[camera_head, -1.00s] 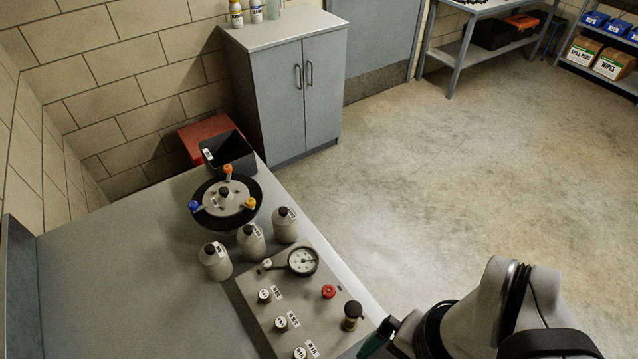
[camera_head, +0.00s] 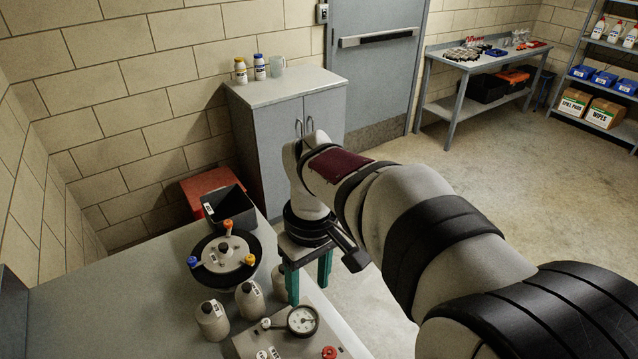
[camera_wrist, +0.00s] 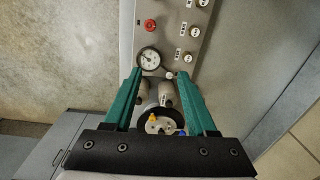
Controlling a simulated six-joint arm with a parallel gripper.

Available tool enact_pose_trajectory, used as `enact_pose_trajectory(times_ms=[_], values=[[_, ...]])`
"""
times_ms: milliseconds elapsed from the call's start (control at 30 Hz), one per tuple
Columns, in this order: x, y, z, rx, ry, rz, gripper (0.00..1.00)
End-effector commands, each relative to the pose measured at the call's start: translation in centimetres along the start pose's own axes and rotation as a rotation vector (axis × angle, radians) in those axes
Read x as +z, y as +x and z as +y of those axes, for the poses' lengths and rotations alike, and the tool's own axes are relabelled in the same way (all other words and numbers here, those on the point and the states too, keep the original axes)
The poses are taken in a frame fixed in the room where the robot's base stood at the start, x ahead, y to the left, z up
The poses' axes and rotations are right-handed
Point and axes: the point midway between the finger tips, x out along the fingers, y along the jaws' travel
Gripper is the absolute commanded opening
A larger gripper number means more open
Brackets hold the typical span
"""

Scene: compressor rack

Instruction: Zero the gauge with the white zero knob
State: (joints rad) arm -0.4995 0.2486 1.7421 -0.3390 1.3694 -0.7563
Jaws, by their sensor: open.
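The gauge (camera_head: 302,320) is a round white dial with a dark rim on the grey panel (camera_head: 243,346). The white zero knob (camera_head: 266,323) sits just left of the dial. In the wrist view the gauge (camera_wrist: 150,59) and the white knob (camera_wrist: 169,75) lie near the fingertips, with the knob toward the right one. My gripper (camera_head: 309,280) has green fingers and points down above the panel area. It also shows in the wrist view (camera_wrist: 159,74), open, with nothing gripped between the fingers.
Several grey bottles (camera_head: 212,321) stand left of the panel, behind them a round fixture (camera_head: 225,254) with coloured knobs. A red knob (camera_head: 329,353) is on the panel near the gauge. A black bin (camera_head: 228,206) stands at the bench's far end. The bench's left part is clear.

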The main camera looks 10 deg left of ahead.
Motion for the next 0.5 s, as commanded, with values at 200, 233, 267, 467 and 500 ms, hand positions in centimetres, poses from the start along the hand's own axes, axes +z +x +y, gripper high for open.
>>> enact_pose_trajectory(times_ms=[200,233,267,467,500], values=[[-9.5,4.7,-4.4,0.039,-0.499,-0.021,0.57],[-9.7,5.0,-4.6,0.040,-0.519,-0.022,0.57],[-9.9,5.3,-4.7,0.041,-0.529,-0.022,0.57],[-9.8,10.0,-4.5,0.039,-0.530,-0.025,0.57],[-9.8,11.2,-4.4,0.040,-0.530,-0.024,0.57]])
